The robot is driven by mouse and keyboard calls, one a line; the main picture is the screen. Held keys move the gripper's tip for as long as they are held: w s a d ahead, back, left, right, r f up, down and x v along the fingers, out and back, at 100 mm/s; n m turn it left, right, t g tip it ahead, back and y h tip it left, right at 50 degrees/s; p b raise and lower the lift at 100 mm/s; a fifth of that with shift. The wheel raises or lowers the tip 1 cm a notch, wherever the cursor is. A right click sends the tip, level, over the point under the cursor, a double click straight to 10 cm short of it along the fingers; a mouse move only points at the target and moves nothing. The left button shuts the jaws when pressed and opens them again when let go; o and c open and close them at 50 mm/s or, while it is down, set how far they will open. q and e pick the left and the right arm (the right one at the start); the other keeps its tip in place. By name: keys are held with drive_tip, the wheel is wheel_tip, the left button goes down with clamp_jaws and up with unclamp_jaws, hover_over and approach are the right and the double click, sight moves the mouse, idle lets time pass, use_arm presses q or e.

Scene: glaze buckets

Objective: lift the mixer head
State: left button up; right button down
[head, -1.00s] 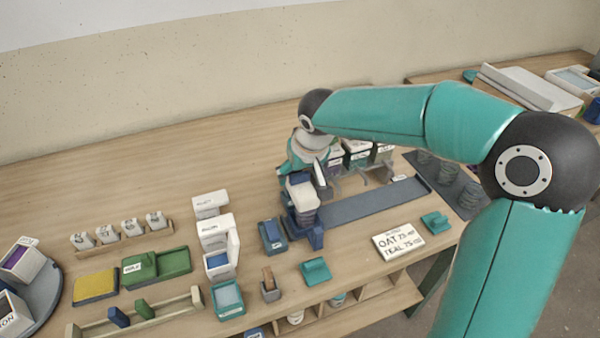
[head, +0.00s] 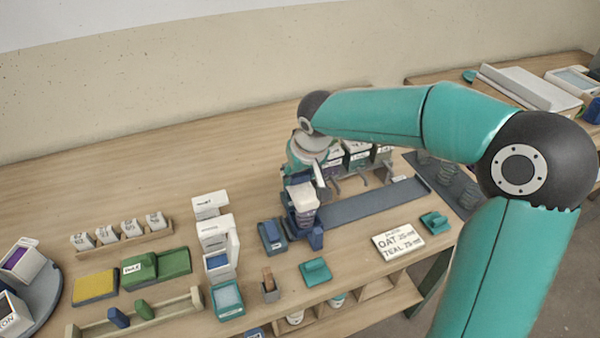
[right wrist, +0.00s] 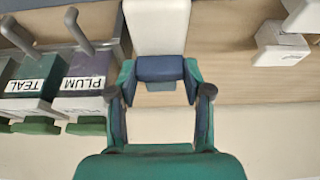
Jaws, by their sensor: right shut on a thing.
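The mixer stands near the middle of the bench in the head view, with its white mixer head (head: 302,197) above a dark blue base (head: 315,238). My right gripper (head: 300,178) is at the mixer head, partly hidden behind its own wrist. In the right wrist view the fingers of my right gripper (right wrist: 160,92) are shut on the dark blue handle (right wrist: 160,68) at the end of the white mixer head (right wrist: 157,25). How far the head is tilted is hard to tell. My left gripper is not in view.
A dark grey strip (head: 370,205) runs right of the mixer. Behind it stand labelled buckets, PLUM (right wrist: 85,80) and TEAL (right wrist: 28,82). A recipe card (head: 398,242) lies at the front right. White containers (head: 215,232) stand left of the mixer. The back left bench is clear.

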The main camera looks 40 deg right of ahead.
wheel_tip(320, 180, up, 7)
drive_tip(key=p, duration=0.3)
drive_tip(key=shift+w+f, duration=0.1)
drive_tip(key=shift+f, duration=0.05)
drive_tip(key=shift+d+f, duration=0.1)
drive_tip(key=c, duration=0.9)
unclamp_jaws()
drive_tip(key=o, duration=0.4)
drive_tip(key=v, duration=1.2)
drive_tip(key=shift+f, duration=0.15)
